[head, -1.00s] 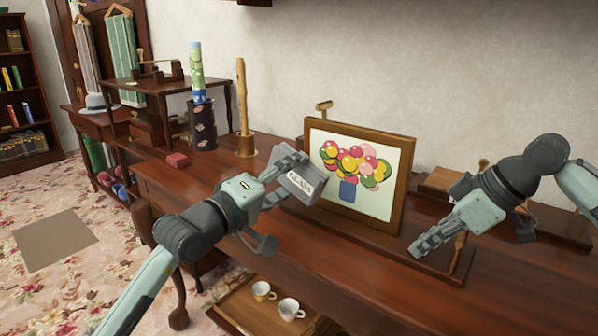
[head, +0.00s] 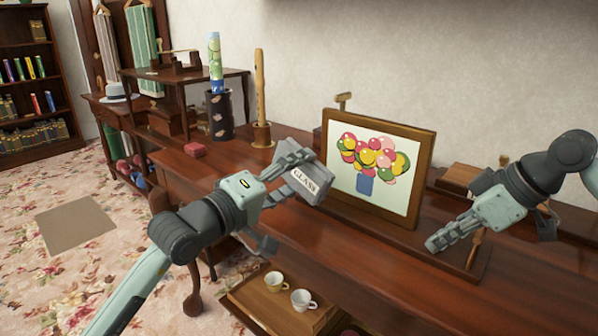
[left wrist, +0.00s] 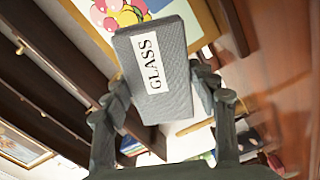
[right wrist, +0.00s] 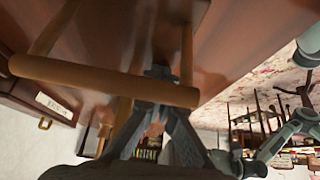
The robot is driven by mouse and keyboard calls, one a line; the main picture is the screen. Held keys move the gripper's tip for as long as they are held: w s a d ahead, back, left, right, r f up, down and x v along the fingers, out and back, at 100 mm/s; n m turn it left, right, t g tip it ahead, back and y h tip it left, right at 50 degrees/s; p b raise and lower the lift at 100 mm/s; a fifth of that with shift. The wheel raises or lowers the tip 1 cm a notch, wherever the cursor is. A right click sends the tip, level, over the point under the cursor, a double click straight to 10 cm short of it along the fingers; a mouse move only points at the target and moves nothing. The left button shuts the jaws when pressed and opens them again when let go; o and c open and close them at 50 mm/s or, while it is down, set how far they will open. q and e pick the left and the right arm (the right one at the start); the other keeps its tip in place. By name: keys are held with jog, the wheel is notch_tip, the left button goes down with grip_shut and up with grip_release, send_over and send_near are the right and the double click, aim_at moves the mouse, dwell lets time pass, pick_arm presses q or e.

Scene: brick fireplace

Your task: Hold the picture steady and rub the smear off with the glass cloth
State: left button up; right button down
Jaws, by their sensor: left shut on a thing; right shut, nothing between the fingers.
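The framed picture (head: 371,173) of colourful balloon shapes over a blue pot stands upright and leaning back on the wooden table. I cannot make out a smear on it. My left gripper (head: 298,172) is shut on the grey glass cloth (head: 309,185), a block-like pad labelled GLASS. The cloth also shows in the left wrist view (left wrist: 172,95), and in the head view it overlaps the picture's left edge; contact is unclear. My right gripper (head: 434,243) is shut and empty, near the picture's lower right corner. In the right wrist view its fingertips (right wrist: 158,75) are by a wooden bar (right wrist: 100,80).
The table (head: 540,290) also holds a wooden flute (head: 260,90) on a stand, a dark canister (head: 220,117), a small red box (head: 195,150) and a wooden box (head: 460,178). Below is a tray (head: 245,303) with two cups. Bare tabletop shows at the front right.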

jog(key=shift+s+f, duration=0.2)
jog(key=shift+f, duration=0.2)
